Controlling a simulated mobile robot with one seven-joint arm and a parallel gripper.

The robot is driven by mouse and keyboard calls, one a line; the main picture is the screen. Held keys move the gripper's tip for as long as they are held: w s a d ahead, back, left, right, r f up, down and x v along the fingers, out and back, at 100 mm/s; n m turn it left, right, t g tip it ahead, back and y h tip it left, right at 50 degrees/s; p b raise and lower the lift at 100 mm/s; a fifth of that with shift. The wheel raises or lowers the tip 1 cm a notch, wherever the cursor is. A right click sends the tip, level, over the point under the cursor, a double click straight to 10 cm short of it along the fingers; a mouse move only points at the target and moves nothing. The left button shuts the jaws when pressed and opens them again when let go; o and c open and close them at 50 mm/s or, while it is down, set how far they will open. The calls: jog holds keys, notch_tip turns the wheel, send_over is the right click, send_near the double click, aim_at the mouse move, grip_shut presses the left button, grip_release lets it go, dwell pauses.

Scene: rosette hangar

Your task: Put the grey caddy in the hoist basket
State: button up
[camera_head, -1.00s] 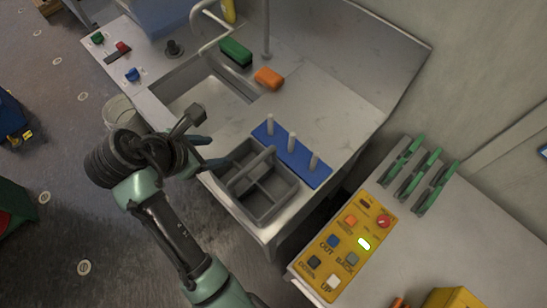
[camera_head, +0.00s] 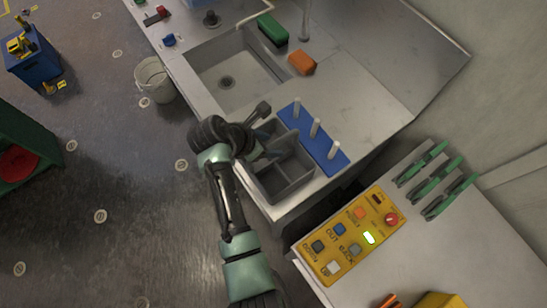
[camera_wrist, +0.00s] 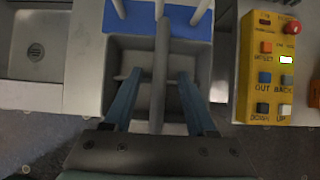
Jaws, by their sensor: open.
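The grey caddy (camera_head: 297,188), an open box with compartments and a central handle bar, stands upright on the near end of the steel sink counter. My gripper (camera_head: 264,148) is over the caddy, and its wrist hides part of the caddy's left side. In the wrist view, the two blue fingers of my gripper (camera_wrist: 160,80) are spread apart over the caddy (camera_wrist: 125,52). The caddy's handle (camera_wrist: 161,55) runs between them, with a gap on each side. I cannot make out a hoist basket in these views.
A blue rack (camera_head: 322,146) with white pegs stands right beside the caddy. A yellow button panel (camera_head: 350,235) lies on the right-hand bench near green clips (camera_head: 437,180). The sink (camera_head: 235,80) is behind; a white bucket (camera_head: 153,80) and open floor lie left.

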jog(key=shift+x, duration=1.15)
jog(key=shift+c, duration=0.4)
grip_shut()
jog(key=shift+w, duration=0.1)
